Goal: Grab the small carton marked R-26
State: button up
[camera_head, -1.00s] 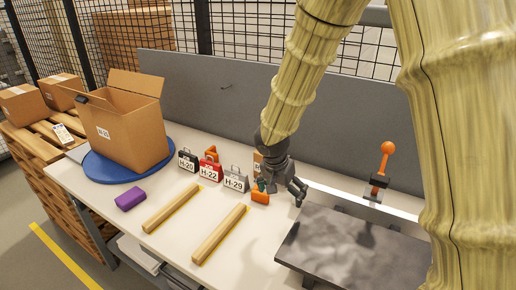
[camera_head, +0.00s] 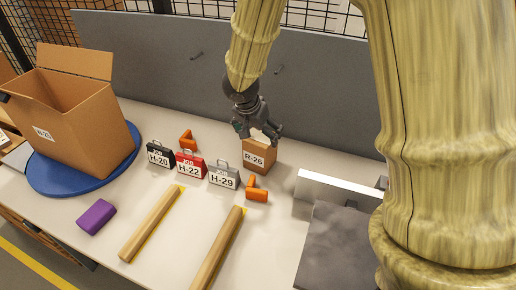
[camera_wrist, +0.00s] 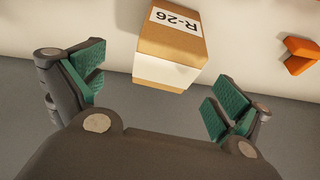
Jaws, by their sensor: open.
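The small carton marked R-26 (camera_head: 258,158) stands on the light bench top, right of the grey case H-29. It is brown with a white label on its front. My gripper (camera_head: 262,130) is just above and behind the carton's top in the head view. In the wrist view the carton (camera_wrist: 172,45) lies ahead, between and beyond my open green-padded fingers (camera_wrist: 158,95). Nothing is between the pads. The fingers appear apart from the carton; exact height is hard to tell.
Cases H-20 (camera_head: 160,155), H-22 (camera_head: 190,165) and H-29 (camera_head: 223,176) stand in a row left of the carton. An orange piece (camera_head: 256,190) lies just in front of it. A grey panel (camera_head: 190,62) rises behind. A white bar (camera_head: 335,189) lies at right.

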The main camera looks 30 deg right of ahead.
aim_at(261, 138)
jog(key=shift+s, duration=0.35)
jog(key=w+f, duration=0.2)
jog(key=w+d+f+p, duration=0.1)
jog(key=w+f, duration=0.1)
jog(key=shift+w, duration=0.15)
jog(key=shift+d+f, duration=0.2)
jog(key=shift+f, duration=0.05)
jog(key=shift+s+d+f+p, duration=0.2)
jog(key=shift+f+p, duration=0.05)
jog(key=shift+p, duration=0.15)
jog(key=shift+s+d+f, duration=0.15)
jog(key=shift+s+d, duration=0.1)
jog(key=shift+s, duration=0.35)
jog(key=shift+f, duration=0.25)
jog(key=shift+w+f, duration=0.55)
jog(key=shift+w, duration=0.2)
jog(key=shift+s+r, duration=0.25)
jog(key=shift+c, duration=0.8)
jog(key=shift+s+r, duration=0.1)
jog(key=shift+s, duration=0.05)
jog(key=c, duration=1.1)
